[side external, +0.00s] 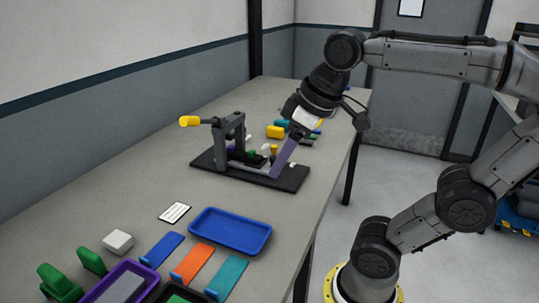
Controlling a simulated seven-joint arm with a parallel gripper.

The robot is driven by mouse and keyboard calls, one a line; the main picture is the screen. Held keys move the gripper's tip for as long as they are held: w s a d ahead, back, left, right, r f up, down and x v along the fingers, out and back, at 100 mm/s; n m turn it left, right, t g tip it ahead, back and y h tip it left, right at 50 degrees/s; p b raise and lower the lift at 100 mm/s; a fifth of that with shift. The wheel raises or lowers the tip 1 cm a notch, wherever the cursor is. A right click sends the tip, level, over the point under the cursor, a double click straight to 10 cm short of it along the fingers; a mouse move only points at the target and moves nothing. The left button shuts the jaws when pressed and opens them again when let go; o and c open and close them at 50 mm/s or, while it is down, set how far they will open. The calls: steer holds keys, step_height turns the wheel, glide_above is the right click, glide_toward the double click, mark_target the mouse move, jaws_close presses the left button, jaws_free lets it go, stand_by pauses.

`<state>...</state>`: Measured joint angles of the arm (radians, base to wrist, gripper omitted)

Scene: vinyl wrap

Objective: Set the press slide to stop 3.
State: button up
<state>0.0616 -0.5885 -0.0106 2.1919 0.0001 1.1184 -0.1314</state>
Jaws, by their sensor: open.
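The press (232,138) stands on a dark base plate (290,180) on the bench, with a grey frame and a lever ending in a yellow handle (189,121). Low in the frame are a green piece (251,154) and a small yellow knob (274,149); I cannot tell which part is the slide, and its stop marks are too small to read.
A blue tray (230,231), a white card (174,212), a pale block (118,241), coloured strips (193,262), a purple tray (146,270) and green holders (91,261) lie at the front. Yellow and teal pieces (275,131) lie behind the press. The bench left of the press is clear.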

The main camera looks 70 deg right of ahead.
steer(key=w+d+r+m+g, duration=0.1)
steer(key=w+d+r+g, duration=0.1)
steer(key=w+d+r, duration=0.5)
steer(key=m+g, duration=0.3)
steer(key=m, duration=0.2)
glide_above(273, 157)
step_height(273, 157, down, 12)
step_height(273, 157, down, 13)
steer(key=shift+f, duration=0.2)
jaws_close()
